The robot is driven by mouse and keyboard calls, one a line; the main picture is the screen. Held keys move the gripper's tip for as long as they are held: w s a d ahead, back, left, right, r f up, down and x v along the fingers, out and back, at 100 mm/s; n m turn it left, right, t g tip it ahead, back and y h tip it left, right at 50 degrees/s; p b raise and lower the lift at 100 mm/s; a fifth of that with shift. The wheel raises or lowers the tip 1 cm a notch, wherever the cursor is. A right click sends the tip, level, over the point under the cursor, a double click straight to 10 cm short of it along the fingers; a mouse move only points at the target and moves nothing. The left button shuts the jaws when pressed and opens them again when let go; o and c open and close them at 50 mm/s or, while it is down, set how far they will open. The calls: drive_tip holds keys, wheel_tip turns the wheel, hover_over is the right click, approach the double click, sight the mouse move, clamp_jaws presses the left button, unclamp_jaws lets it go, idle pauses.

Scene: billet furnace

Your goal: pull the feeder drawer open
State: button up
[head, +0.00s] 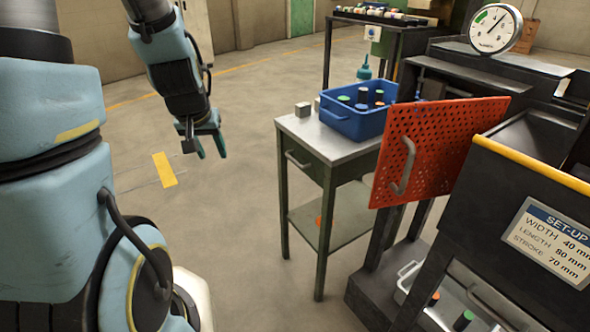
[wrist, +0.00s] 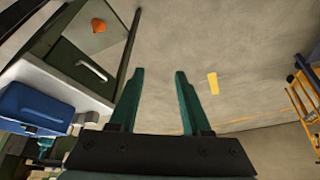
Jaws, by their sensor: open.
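A small steel-topped bench (head: 345,138) stands in the middle of the head view. It has a dark green drawer front (head: 305,172) with a metal bar handle (head: 298,160); the drawer looks shut. No label shows whether this is the feeder drawer. My gripper (head: 211,152) hangs left of the bench, fingers pointing down, open and empty, clear of the handle. In the wrist view, my open fingers (wrist: 160,72) have bare floor between them. The drawer handle (wrist: 92,70) lies left of them, and nothing touches it.
A tray (head: 412,280) is low beneath the machine. The floor left of the bench is clear.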

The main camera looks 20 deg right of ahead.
drive_tip(key=w+d+f+t+b, duration=0.1)
drive_tip(key=w+d+f, duration=0.1)
drive_tip(key=w+d+f+m+t+b, duration=0.1)
drive_tip(key=w+d+f+b, duration=0.1)
drive_tip(key=d+f, duration=0.1)
drive_tip(key=w+d+f+t+b, duration=0.1)
drive_tip(key=w+d+f, duration=0.1)
drive_tip(key=f, duration=0.1)
drive_tip(key=shift+w+d+m+h, duration=0.15)
drive_tip(key=shift+d+m+h, duration=0.15)
drive_tip(key=shift+d+m, duration=0.1)
drive_tip(key=shift+c, duration=1.4)
drive_tip(key=m+t+b, duration=0.8)
drive_tip(key=t+b, duration=0.5)
drive_tip(key=b, duration=0.1)
approach(294, 160)
drive_tip(key=x, duration=1)
drive_tip(key=shift+w+d+f+b, duration=0.1)
drive_tip(key=shift+w+f+b, duration=0.15)
drive_tip(key=shift+w+b, duration=0.15)
drive_tip(key=shift+c, duration=0.4)
clamp_jaws()
